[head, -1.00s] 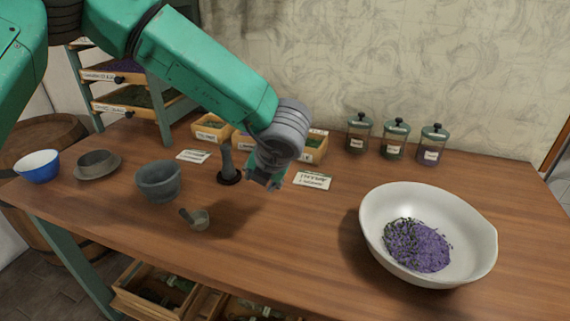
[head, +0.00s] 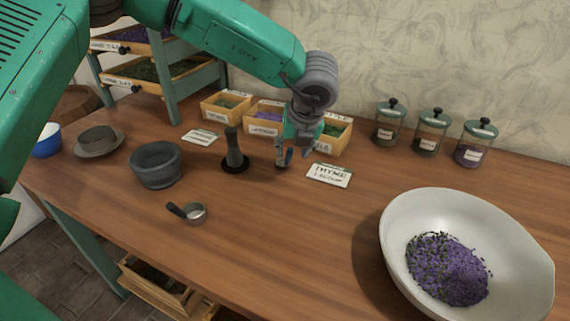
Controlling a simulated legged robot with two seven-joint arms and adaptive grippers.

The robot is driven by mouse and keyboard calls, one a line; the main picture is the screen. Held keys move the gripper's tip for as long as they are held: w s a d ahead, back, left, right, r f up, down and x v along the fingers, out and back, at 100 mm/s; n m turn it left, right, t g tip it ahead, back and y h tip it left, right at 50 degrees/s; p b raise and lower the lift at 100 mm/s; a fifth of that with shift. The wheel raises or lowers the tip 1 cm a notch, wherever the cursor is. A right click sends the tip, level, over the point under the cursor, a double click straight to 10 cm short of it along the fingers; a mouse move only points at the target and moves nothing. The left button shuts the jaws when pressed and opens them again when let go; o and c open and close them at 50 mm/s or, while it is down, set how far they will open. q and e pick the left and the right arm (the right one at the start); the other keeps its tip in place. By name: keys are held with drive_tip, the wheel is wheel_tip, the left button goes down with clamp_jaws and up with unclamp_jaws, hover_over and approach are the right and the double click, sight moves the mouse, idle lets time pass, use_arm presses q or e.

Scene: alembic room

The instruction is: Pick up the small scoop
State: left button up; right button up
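The small scoop (head: 195,214) lies on the wooden table in the head view, left of centre. It is a small metal cup with a short dark handle pointing left. My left gripper (head: 292,156) hangs fingers-down above the table, up and to the right of the scoop and well apart from it. Its two fingers look spread, with nothing between them. My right gripper is not in the picture.
A pestle on a dark base (head: 235,152) stands between scoop and gripper; a grey mortar (head: 155,165) is left. A thyme card (head: 329,175), ingredient boxes (head: 265,122) and lidded jars (head: 430,134) stand behind. A white bowl (head: 405,215) holds purple flowers. The table's front middle is clear.

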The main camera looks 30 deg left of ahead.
sight(287, 160)
use_arm(q)
drive_tip(key=shift+a+f, duration=0.35)
drive_tip(key=shift+f, duration=0.15)
drive_tip(key=x, duration=0.4)
drive_tip(key=shift+w+a+f+b, duration=0.1)
drive_tip(key=shift+w+a+b, duration=0.05)
drive_tip(key=shift+b, duration=0.2)
clamp_jaws()
